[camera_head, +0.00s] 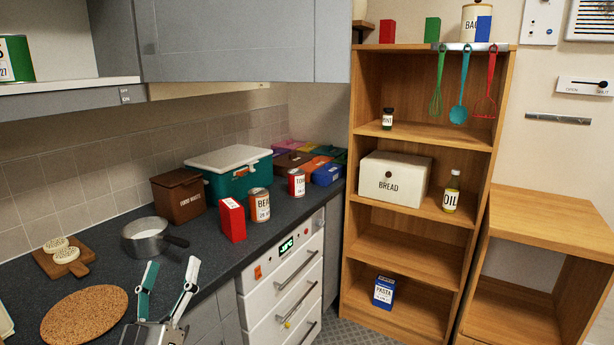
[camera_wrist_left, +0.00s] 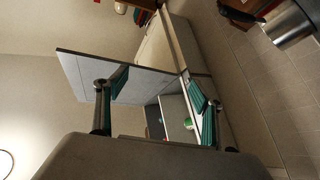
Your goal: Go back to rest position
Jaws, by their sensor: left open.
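My left gripper (camera_head: 168,290) is at the bottom of the head view, in front of the counter's front edge. Its two teal-padded fingers are spread apart, with nothing between them. In the left wrist view the same fingers (camera_wrist_left: 160,95) show open and empty, with a grey cabinet door and shelf seen beyond them. My right gripper shows in neither view.
The dark counter (camera_head: 205,262) carries a saucepan (camera_head: 146,238), a cork mat (camera_head: 84,316), a red box (camera_head: 232,220), cans and a teal cooler (camera_head: 228,180). A wooden shelf unit (camera_head: 400,225) stands at the right. Grey wall cabinets (camera_head: 230,40) hang above the counter.

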